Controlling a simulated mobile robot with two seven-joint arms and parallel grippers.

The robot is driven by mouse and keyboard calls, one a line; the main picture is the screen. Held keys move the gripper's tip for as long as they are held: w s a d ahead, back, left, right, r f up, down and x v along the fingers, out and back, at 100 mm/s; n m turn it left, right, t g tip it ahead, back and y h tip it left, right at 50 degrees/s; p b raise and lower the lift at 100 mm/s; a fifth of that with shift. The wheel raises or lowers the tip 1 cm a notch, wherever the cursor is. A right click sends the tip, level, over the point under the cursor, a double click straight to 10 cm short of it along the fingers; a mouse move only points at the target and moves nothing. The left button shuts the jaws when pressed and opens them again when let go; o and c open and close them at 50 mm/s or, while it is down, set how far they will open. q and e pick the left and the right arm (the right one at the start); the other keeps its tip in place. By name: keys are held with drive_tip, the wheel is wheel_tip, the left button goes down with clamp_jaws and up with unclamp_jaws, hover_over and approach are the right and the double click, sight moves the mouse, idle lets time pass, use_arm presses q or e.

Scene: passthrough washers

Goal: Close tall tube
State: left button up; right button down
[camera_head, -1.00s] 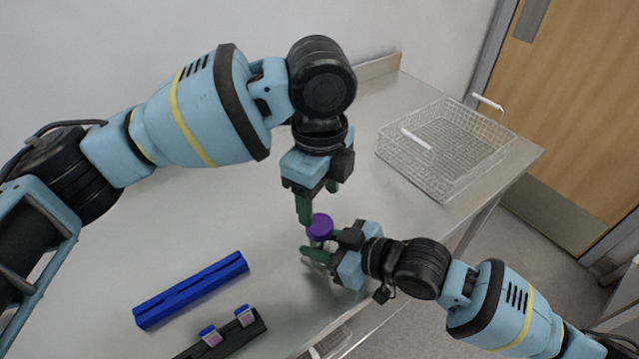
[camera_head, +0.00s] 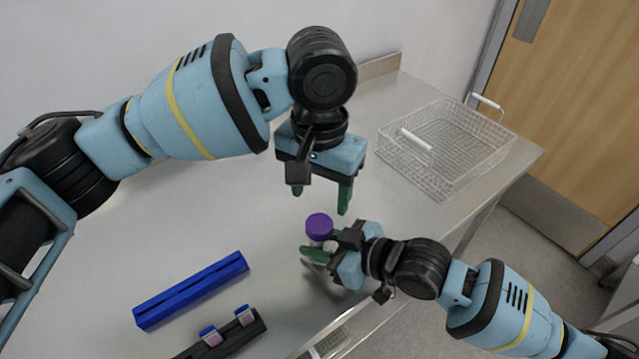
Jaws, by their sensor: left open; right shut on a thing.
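The tall tube (camera_head: 319,241) stands roughly upright with a purple cap (camera_head: 319,224) on its top. My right gripper (camera_head: 322,255) is shut on the tube below the cap; its fingers and body hide most of the tube. My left gripper (camera_head: 321,200) is open and empty above the cap, with its green fingers pointing down and apart from each other. I cannot tell from this view how tightly the cap sits.
A wire basket (camera_head: 447,148) with white handles stands at the right on the metal table (camera_head: 240,215). The table's edge runs along the right.

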sight(319, 223)
use_arm(q)
drive_tip(key=n, duration=0.6)
drive_tip(key=shift+r, duration=0.2)
drive_tip(key=n, duration=0.6)
drive_tip(key=shift+r+n, duration=0.15)
drive_tip(key=shift+n, duration=0.25)
drive_tip(key=shift+f, duration=4)
